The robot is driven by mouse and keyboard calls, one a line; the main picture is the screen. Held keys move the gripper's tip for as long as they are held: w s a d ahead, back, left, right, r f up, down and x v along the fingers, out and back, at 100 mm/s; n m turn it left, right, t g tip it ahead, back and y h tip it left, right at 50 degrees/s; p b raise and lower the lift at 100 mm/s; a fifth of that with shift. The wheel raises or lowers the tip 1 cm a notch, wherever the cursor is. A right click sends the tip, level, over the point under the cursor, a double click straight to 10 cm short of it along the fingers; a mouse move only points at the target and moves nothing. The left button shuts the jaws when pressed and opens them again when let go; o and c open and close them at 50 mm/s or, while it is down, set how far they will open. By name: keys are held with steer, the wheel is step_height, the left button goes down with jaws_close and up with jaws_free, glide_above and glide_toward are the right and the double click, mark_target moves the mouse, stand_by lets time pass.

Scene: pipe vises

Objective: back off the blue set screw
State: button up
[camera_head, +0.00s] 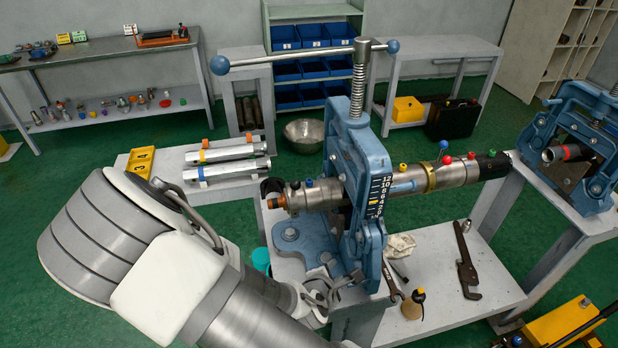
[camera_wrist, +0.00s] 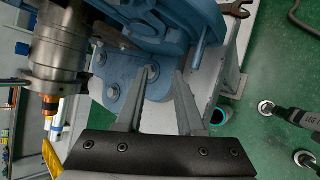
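The steel pipe assembly (camera_head: 330,194) lies clamped in the blue vise (camera_head: 352,160). A small blue knob (camera_head: 309,182) sits on top of the pipe, left of the vise. A taller blue screw (camera_head: 443,147) stands on the pipe right of the vise, by a brass band. I cannot tell which one is the named set screw. My gripper (camera_head: 318,294) is low in front of the vise base, below and apart from the pipe. In the wrist view its fingers (camera_wrist: 165,75) are apart with nothing between them; the pipe end (camera_wrist: 58,60) is at upper left.
Yellow (camera_head: 403,167) and red (camera_head: 472,156) screws stand on the pipe right of the vise. A second vise (camera_head: 577,145) is at right. The vise handle (camera_head: 300,57) spans above.

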mark_target(309, 184)
steer(key=w+a+r+n+t+y, duration=0.2)
steer(key=r+n+t, duration=0.25)
steer(key=n, duration=0.35)
steer(key=w+a+r+n+t+y, duration=0.25)
steer(key=r+n+t, duration=0.2)
steer(key=n, duration=0.35)
steer(key=shift+m, duration=0.3)
steer(key=w+b, duration=0.2)
steer(key=w, duration=0.3)
steer(key=w+b, duration=0.2)
steer(key=w, duration=0.4)
steer(key=w+b, duration=0.3)
steer(key=w, duration=0.2)
steer(key=shift+w+a+r, duration=0.3)
steer(key=shift+r, duration=0.05)
jaws_close()
